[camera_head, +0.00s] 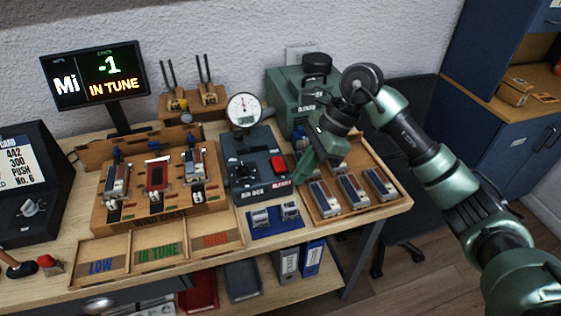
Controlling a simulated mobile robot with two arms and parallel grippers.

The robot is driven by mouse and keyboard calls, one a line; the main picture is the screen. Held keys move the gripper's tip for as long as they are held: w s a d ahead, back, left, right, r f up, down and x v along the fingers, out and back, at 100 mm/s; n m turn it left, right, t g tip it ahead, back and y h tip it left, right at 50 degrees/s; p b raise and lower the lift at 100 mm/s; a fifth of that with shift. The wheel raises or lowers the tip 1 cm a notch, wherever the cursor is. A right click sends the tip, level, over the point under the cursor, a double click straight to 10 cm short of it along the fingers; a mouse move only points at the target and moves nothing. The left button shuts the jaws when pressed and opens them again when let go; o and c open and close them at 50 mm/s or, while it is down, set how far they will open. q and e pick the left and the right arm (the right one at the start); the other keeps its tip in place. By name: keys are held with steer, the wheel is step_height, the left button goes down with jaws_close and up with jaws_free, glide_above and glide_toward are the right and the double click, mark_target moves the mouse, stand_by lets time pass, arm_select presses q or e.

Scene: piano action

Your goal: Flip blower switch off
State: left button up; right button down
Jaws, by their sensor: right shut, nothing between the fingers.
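The blower switch (277,163) is a red rocker on the right part of the dark air box (240,184), above a small red label. Whether it is set on or off is too small to tell. My right gripper (300,181) is shut and empty, pointing down just right of the switch and beside the air box's right edge. A small gap seems to lie between the fingertips and the switch. My left gripper is not in view.
A round gauge (244,110) stands behind the air box. A green blower unit (289,98) is at the back. A wooden tray (333,212) with reed blocks lies right of the box, a blue mat (262,231) in front. The monitor (92,78) reads "IN TUNE".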

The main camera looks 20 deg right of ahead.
steer(key=s+a+r+m+y+p, duration=0.15)
steer(key=a+y, duration=0.25)
steer(key=a, duration=0.4)
steer(key=s+a+r+m+y+b, duration=0.1)
steer(key=a+r+m+y, duration=0.25)
steer(key=a, duration=0.35)
steer(key=a+r+m+t+y+p, duration=0.25)
steer(key=r+m+t+y, duration=0.5)
steer(key=m, duration=0.45)
steer(key=w+d+m+t+h, duration=0.2)
steer(key=d+m+t+h, duration=0.3)
steer(key=m, duration=0.6)
steer(key=w+d+m+t+h, duration=0.25)
steer(key=m+t+h, duration=0.4)
steer(key=m, duration=0.55)
steer(key=s+d+f+m+g+h, duration=0.2)
steer(key=d+f+m+h, duration=0.6)
steer(key=f+m, duration=0.4)
steer(key=shift+s+d+f+m+p, duration=0.3)
steer(key=shift+s+m+p, duration=0.2)
steer(key=shift+m, duration=0.3)
steer(key=shift+w, duration=0.15)
